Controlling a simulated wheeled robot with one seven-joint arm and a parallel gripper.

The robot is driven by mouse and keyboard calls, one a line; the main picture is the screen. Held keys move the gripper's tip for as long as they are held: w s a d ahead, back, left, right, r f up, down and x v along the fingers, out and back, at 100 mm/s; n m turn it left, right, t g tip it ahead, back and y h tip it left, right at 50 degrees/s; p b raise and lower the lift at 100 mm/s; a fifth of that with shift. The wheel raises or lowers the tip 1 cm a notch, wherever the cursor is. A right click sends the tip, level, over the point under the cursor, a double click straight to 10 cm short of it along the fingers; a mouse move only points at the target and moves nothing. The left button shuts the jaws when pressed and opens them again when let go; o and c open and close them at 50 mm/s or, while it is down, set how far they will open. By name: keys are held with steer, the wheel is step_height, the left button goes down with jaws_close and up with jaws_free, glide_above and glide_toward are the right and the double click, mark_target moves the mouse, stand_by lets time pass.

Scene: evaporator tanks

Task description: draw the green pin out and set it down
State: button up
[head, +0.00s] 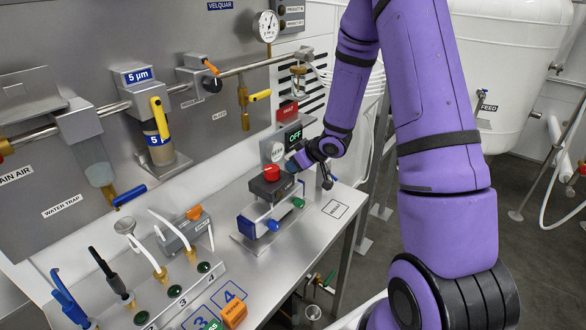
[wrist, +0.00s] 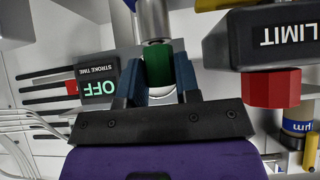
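The green pin (wrist: 157,65) shows in the wrist view as a short green cylinder in front of a silver shaft (wrist: 153,18). My gripper (wrist: 158,76) has one blue finger against each side of it, with no visible gap. In the head view my gripper (head: 292,164) is just behind and right of a red knob on a dark block, and it hides the pin there. The pin's lower end is not visible, so I cannot tell how deep it sits.
The dark LIMIT block (wrist: 290,40) with its red hexagonal knob (wrist: 271,88) is close beside my gripper. The OFF display (wrist: 97,80) is on the other side. A metal clamp fixture (head: 265,215) stands below. The RESULT square (head: 335,209) on the bench is clear.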

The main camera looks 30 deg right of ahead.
jaws_close()
steer(key=shift+r, duration=1.85)
steer(key=shift+r, duration=2.95)
